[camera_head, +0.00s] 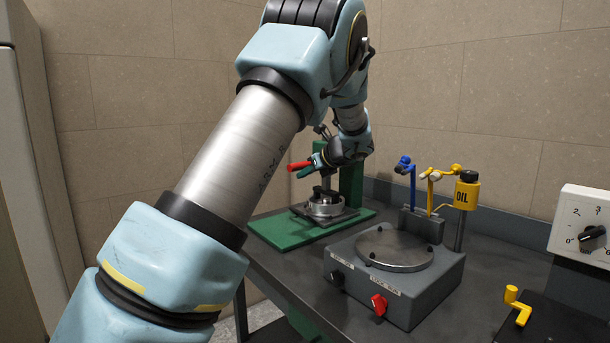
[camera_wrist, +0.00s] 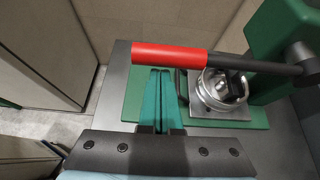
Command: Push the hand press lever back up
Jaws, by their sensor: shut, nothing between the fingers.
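The hand press lever has a red grip (camera_wrist: 170,54) and a black rod (camera_wrist: 255,66); it lies across the wrist view, running right to a dark pivot. In the head view the red grip (camera_head: 299,166) points left from the press. My gripper (camera_wrist: 160,72) is shut and empty, its two teal fingers close together with tips right by the red grip's edge. In the head view my gripper (camera_head: 303,174) is just below the red grip; I cannot tell if they touch. The press has a green base (camera_head: 268,231) and a green column (camera_head: 352,182), partly hidden by my arm.
A round metal fixture (camera_head: 325,205) sits under the press. A grey box with a round plate (camera_head: 394,248) and red knob stands in front. A yellow oil can (camera_head: 467,194) and blue and yellow levers stand right. A white dial panel (camera_head: 583,226) is far right.

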